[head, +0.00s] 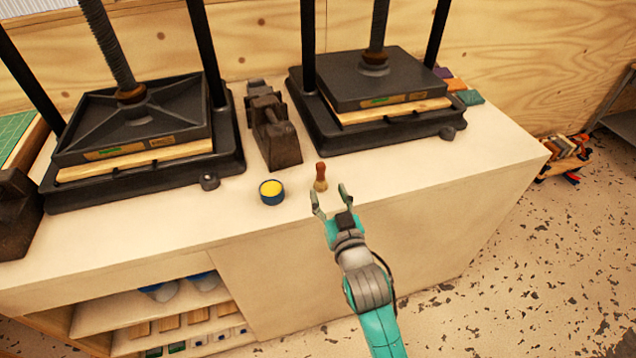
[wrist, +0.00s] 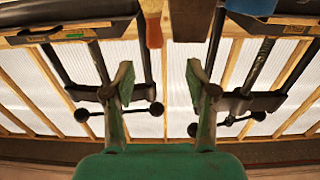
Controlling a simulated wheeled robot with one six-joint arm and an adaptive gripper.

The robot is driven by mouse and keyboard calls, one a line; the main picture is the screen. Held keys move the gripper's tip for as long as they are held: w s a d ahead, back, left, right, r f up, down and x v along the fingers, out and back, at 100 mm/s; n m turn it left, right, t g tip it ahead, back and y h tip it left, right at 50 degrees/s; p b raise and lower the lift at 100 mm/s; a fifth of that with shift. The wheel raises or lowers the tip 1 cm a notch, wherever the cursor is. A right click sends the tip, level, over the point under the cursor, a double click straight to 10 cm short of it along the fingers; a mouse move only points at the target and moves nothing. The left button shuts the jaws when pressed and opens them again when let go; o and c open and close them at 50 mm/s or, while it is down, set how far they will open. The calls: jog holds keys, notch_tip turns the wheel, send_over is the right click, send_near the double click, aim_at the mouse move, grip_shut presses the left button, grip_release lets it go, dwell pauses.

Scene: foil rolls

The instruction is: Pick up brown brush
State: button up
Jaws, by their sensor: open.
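The brown brush (head: 320,172) stands upright on the pale bench top near its front edge, reddish-brown handle up and tan bristles down. My gripper (head: 329,192) is open and empty, its two fingers on the near side of the brush and pointing toward it. In the wrist view, which looks upside down, the brush (wrist: 154,30) shows at the top edge, beyond the fingertips and roughly in line with the gap between my open gripper's fingers (wrist: 160,82). Part of the brush is cut off there. I see no contact with it.
A blue tin with yellow contents (head: 271,191) stands left of the brush. A dark metal block (head: 275,135) sits behind, between two black presses (head: 140,125) (head: 375,85). The bench top (head: 430,170) is clear to the right of the brush.

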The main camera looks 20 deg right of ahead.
aim_at(322, 171)
jog(key=w, duration=0.4)
jog(key=shift+w+d, duration=0.1)
jog(key=shift+w, duration=0.2)
jog(key=shift+w+d, duration=0.2)
jog(key=shift+w, duration=1.1)
jog(key=shift+w+d, duration=0.2)
jog(key=shift+w, duration=1.1)
jog(key=shift+c, duration=0.3)
grip_shut()
